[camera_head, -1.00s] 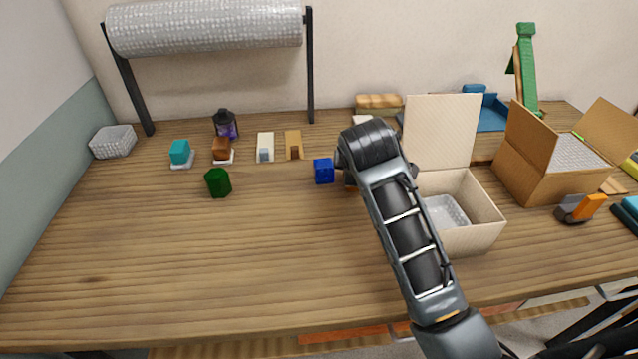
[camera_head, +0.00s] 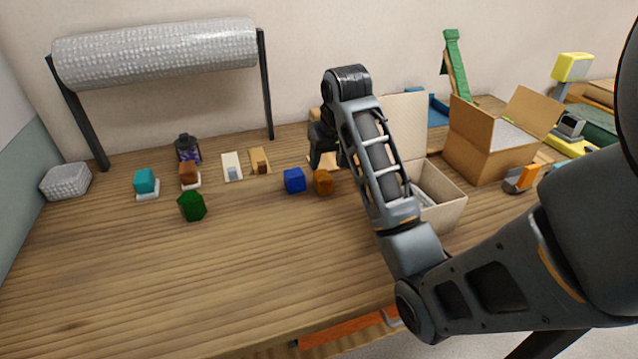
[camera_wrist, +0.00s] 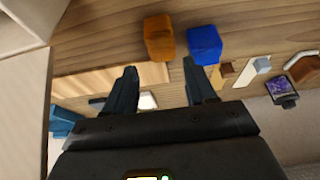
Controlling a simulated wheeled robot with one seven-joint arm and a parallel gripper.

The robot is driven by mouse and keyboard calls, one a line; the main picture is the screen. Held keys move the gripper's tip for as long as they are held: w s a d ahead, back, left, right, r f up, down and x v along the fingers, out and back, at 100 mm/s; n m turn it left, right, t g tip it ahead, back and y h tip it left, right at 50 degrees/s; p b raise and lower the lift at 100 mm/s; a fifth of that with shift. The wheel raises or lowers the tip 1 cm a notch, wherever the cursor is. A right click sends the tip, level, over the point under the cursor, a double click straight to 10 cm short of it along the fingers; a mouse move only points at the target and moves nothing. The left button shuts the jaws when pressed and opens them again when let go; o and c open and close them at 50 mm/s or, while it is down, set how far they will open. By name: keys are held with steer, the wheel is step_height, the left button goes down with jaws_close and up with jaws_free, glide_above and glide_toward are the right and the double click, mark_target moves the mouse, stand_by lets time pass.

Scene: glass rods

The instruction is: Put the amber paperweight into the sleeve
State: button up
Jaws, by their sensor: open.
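The amber paperweight (camera_head: 323,182) is a small orange-brown faceted block standing on the table, just right of a blue block (camera_head: 294,181). In the wrist view the amber paperweight (camera_wrist: 159,38) lies beyond my fingertips, with the blue block (camera_wrist: 204,45) to its right. My gripper (camera_head: 322,152) is above and behind the amber paperweight in the head view. In the wrist view my gripper (camera_wrist: 159,68) is open with nothing between its fingers. I cannot tell for certain which thing is the sleeve; a grey bubble-textured piece (camera_head: 66,181) sits at the far left.
A cream open box (camera_head: 445,208) stands right of the paperweight, partly behind my arm. A brown carton (camera_head: 490,150) is farther right. A green block (camera_head: 192,206), teal block (camera_head: 145,181) and dark lantern (camera_head: 187,148) stand left. The front-left tabletop is clear.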

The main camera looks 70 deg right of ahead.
mark_target(323, 175)
steer(key=shift+a+x, duration=0.15)
steer(key=shift+x, duration=1.2)
steer(key=shift+a+x, duration=0.15)
steer(key=shift+x, duration=1.2)
jaws_close()
